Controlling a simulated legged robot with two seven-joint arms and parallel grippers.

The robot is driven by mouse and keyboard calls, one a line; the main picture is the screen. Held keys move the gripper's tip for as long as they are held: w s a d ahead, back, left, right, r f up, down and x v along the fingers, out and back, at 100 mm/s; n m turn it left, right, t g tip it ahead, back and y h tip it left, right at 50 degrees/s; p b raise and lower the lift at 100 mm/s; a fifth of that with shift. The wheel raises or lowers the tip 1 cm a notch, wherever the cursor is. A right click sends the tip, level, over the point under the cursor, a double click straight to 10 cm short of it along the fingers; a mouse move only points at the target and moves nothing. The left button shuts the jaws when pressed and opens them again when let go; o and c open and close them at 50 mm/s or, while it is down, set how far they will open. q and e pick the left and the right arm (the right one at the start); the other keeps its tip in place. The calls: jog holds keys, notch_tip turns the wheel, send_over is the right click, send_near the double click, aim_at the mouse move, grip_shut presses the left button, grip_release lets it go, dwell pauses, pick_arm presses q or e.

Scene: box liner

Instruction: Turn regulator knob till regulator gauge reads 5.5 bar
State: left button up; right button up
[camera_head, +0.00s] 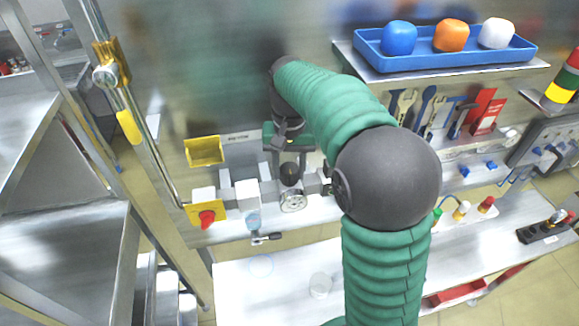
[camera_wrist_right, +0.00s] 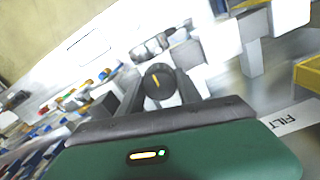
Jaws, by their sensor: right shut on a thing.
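The regulator knob (camera_head: 290,172) is round and black, on top of the grey regulator unit in the middle of the head view. In the right wrist view the knob (camera_wrist_right: 158,80) has a yellow line on its top. My right gripper (camera_head: 289,169) reaches down from behind, its two fingers on either side of the knob and shut on it. The fingers also flank the knob in the right wrist view (camera_wrist_right: 160,90). The round regulator gauge (camera_head: 293,201) faces forward below the knob; its needle is too small to read. My left gripper is out of view.
A red valve knob on a yellow plate (camera_head: 207,217) is to the left. A yellow open box (camera_head: 204,151) is on the back panel. A blue tray (camera_head: 445,50) with blue, orange and white objects is on the upper shelf. The bench front (camera_head: 290,290) is mostly clear.

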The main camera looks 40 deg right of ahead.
jog(key=shift+w+d+r+m, duration=0.1)
jog(key=shift+w+r+m, duration=0.1)
jog(key=shift+m, duration=0.2)
jog(key=o, duration=1.1)
jog(key=shift+o, duration=1.3)
jog(key=shift+f, duration=0.1)
jog(key=shift+f, duration=0.1)
